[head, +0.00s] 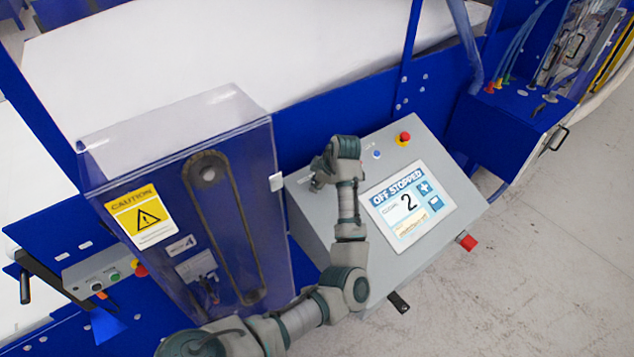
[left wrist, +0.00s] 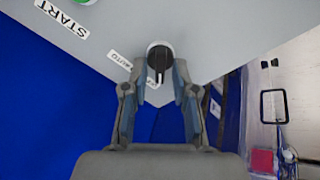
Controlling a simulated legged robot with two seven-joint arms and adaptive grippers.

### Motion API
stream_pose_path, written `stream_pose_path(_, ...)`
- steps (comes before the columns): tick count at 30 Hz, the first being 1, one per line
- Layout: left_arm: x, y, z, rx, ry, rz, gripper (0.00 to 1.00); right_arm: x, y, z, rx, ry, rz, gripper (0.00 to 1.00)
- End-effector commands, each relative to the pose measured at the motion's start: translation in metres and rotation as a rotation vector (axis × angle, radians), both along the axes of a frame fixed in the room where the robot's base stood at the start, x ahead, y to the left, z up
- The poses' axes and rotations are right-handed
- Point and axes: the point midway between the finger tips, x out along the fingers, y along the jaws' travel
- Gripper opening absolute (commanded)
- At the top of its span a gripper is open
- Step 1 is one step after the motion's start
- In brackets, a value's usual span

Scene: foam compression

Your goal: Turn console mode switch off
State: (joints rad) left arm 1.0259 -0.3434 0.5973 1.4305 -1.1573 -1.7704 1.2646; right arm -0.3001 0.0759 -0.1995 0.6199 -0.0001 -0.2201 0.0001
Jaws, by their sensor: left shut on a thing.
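The grey console (head: 300,195) has a tilted top with a lit screen (head: 410,207) reading "OFF STOPPED" and a large 2. My left gripper (head: 322,174) is at the left part of the console top, and my arm hides the controls there in the head view. In the left wrist view the mode switch (left wrist: 159,56) is a round dark knob with a pale rim, close to a label ending in "AUTO". My left gripper's fingers (left wrist: 160,78) are shut on the knob, one on each side. My right gripper is in neither view.
A clear-covered belt housing (head: 205,200) with a caution sign stands left of my arm. Open floor (head: 540,260) lies to the right.

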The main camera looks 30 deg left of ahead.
Motion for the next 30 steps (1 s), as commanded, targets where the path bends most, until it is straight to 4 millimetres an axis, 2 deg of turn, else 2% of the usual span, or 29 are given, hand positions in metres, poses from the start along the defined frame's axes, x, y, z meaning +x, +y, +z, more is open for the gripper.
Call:
stream_pose_path(12,0.001,0.000,0.001,-0.001,-0.006,0.006,0.00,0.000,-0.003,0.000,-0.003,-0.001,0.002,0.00)
stream_pose_path(13,0.001,0.000,0.001,-0.001,-0.005,0.005,0.30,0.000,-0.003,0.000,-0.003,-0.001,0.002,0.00)
stream_pose_path(14,0.001,0.000,0.001,-0.001,-0.005,0.005,0.35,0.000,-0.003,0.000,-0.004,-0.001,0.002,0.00)
stream_pose_path(24,0.000,-0.001,0.003,-0.001,-0.005,0.005,0.35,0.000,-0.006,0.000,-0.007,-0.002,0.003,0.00)
stream_pose_path(26,-0.001,-0.004,0.008,0.000,-0.006,0.005,0.35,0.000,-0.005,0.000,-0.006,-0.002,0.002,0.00)
stream_pose_path(30,-0.002,-0.015,0.030,-0.001,-0.007,0.003,0.35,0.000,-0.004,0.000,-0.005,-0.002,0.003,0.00)
